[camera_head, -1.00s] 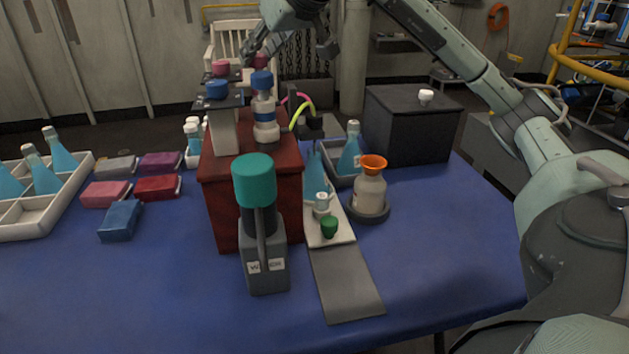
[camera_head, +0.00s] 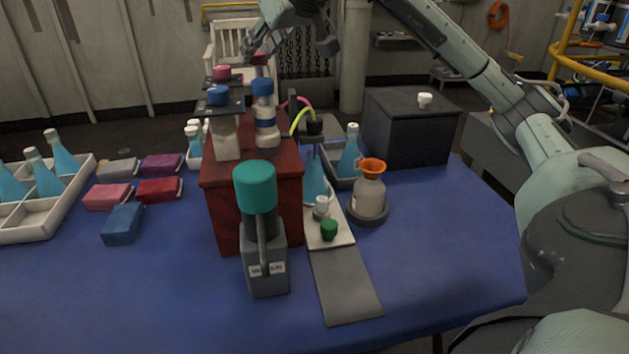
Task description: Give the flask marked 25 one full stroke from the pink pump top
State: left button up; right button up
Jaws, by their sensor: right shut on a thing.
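The pink pump top (camera_head: 260,58) stands at the back of the red box (camera_head: 222,211), behind the blue-topped pump (camera_head: 265,122). My right gripper (camera_head: 257,47) reaches in from above and is shut on this top, partly covering it. Pink and yellow-green tubes (camera_head: 298,120) run from the pumps to a dark spout (camera_head: 314,127). A flask of blue liquid (camera_head: 314,183) stands upright below the spout. Its marking cannot be read, so I cannot tell whether it is the one marked 25. My left gripper is not in view.
A second pink knob (camera_head: 221,72) and a blue knob (camera_head: 218,95) sit on dark plates beside the pumps. A teal-topped grey device (camera_head: 268,268) stands in front. An orange-collared bottle (camera_head: 370,196) and black box (camera_head: 411,130) are right; a flask tray (camera_head: 43,226) is left.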

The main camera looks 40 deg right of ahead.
jog(key=shift+r, duration=0.4)
jog(key=shift+f+b, duration=0.55)
jog(key=shift+f, duration=0.55)
jog(key=o, duration=0.9)
